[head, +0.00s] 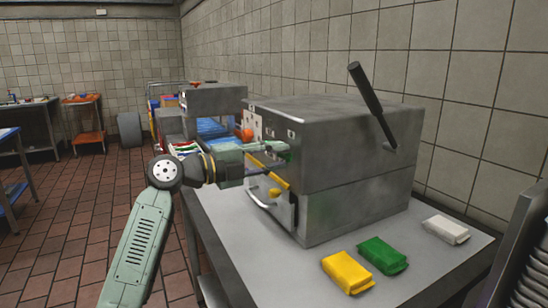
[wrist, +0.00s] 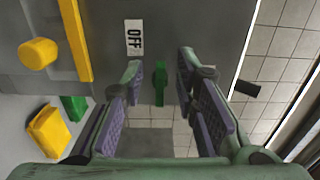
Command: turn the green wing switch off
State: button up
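The green wing switch (wrist: 159,80) sits on the grey front panel of the machine. In the wrist view it is a narrow upright green bar. A white "OFF" label (wrist: 134,38) is above and left of it. My gripper (wrist: 160,74) is open, with one finger on each side of the switch. A gap shows between the switch and each finger, and nothing is held. In the head view my gripper (head: 272,149) is at the machine's front face, and the switch is hard to tell apart from the fingers there.
The grey machine (head: 335,200) stands on a metal table (head: 300,268) and has a black lever (head: 370,100). A yellow knob (wrist: 40,53) and yellow bar (wrist: 76,38) are left of my fingers. Yellow (head: 347,272), green (head: 383,256) and white (head: 446,230) packets lie on the table.

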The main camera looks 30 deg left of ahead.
jog(key=v, duration=1.2)
dwell(0.3)
